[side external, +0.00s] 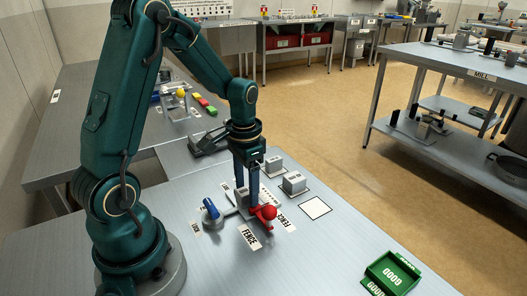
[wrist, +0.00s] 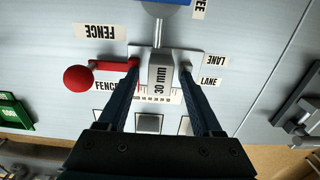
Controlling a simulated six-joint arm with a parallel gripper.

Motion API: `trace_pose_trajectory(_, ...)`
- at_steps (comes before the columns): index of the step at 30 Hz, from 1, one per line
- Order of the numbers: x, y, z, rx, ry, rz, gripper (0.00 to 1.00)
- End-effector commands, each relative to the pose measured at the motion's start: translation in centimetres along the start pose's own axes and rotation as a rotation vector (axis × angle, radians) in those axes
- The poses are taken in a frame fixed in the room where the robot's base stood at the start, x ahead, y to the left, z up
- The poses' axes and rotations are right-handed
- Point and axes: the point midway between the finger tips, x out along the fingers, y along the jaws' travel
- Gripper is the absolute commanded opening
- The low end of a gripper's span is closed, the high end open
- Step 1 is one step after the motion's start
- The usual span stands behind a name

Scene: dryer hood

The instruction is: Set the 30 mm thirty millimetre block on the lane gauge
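The grey 30 mm block (wrist: 160,79) lies in the lane gauge (wrist: 140,53) in the wrist view, its label facing up. My gripper (wrist: 160,70) is low over the gauge with one finger on each side of the block. A narrow gap seems to show between each finger and the block, so the gripper looks open. In the side view my gripper (side external: 246,190) reaches down at the gauge and its fingers partly hide the block (side external: 242,197). A red ball handle (wrist: 78,78) stands to the left of the gauge in the wrist view. The block's underside is hidden.
Two other grey blocks (side external: 293,182) (side external: 273,164) stand behind the gauge, near an empty white square (side external: 316,208). A blue-topped part (side external: 210,208) sits beside the gauge. A green GOOD tray (side external: 402,264) is at the front right. The bench between is clear.

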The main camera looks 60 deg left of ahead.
Motion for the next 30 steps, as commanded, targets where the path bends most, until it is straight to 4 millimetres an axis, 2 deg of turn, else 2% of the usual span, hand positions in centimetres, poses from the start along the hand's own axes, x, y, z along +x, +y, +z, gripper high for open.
trace_pose_trajectory(5,-1.1,-0.1,-0.1,0.0,0.006,-0.002,0.67)
trace_pose_trajectory(15,-7.8,-0.1,-0.2,0.001,0.009,-0.003,0.67)
trace_pose_trajectory(21,-10.9,-0.1,-0.1,0.001,0.006,-0.001,0.67)
trace_pose_trajectory(26,-12.1,0.0,0.0,0.001,0.003,0.0,0.67)
trace_pose_trajectory(30,-13.0,1.1,0.5,0.005,0.036,-0.013,0.67)
